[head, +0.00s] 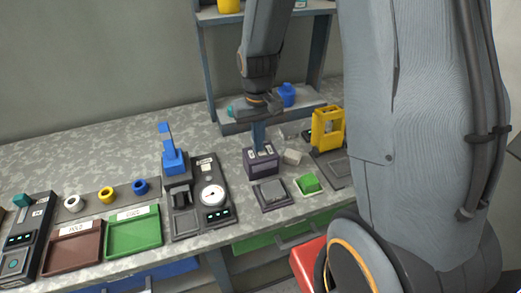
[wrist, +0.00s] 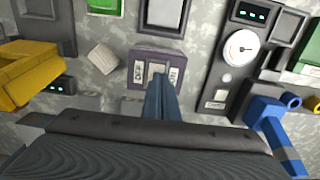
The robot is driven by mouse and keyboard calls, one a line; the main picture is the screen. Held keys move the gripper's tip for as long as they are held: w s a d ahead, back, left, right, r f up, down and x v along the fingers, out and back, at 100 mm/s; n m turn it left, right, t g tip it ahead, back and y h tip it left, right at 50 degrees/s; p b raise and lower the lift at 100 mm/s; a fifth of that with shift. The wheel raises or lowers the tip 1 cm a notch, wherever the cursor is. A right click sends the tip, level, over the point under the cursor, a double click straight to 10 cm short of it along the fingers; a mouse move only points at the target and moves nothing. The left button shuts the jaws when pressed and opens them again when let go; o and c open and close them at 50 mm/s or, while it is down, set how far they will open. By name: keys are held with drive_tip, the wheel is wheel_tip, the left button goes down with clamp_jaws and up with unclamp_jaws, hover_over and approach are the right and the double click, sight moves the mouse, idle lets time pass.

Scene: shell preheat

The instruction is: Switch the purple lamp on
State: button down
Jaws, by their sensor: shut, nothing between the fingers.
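A purple box (head: 262,165), which I take to be the purple lamp's switch unit, stands on the bench. In the wrist view the purple box (wrist: 134,74) shows pale labelled panels on its face. My gripper (head: 259,146) points down at the top of this box. Its blue-grey fingers (wrist: 160,80) are shut with nothing between them, and their tips cover the middle of the face. I cannot tell whether they touch it. No lit lamp is clear, and the switch position is hidden.
A grey square pad (head: 270,194) lies in front of the box, with a green block (head: 308,184) and a white block (head: 292,157) to its right. A yellow frame (head: 328,130) stands further right. A gauge panel (head: 213,195) with a blue-handled press (head: 174,161) is close on the left.

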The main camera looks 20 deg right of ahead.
drive_tip(key=shift+f, duration=0.15)
wheel_tip(320, 180, up, 7)
drive_tip(key=p, duration=0.5)
drive_tip(key=shift+p, duration=0.4)
idle(0.5)
drive_tip(key=s+t+b, duration=0.1)
drive_tip(key=s+b, duration=0.6)
drive_tip(key=s, duration=0.4)
drive_tip(key=shift+a+f, duration=0.1)
drive_tip(key=w+r+g, duration=0.1)
drive_tip(key=w+r, duration=0.6)
drive_tip(key=w, duration=0.4)
wheel_tip(320, 180, down, 14)
drive_tip(key=p, duration=0.3)
drive_tip(key=shift+r, duration=0.2)
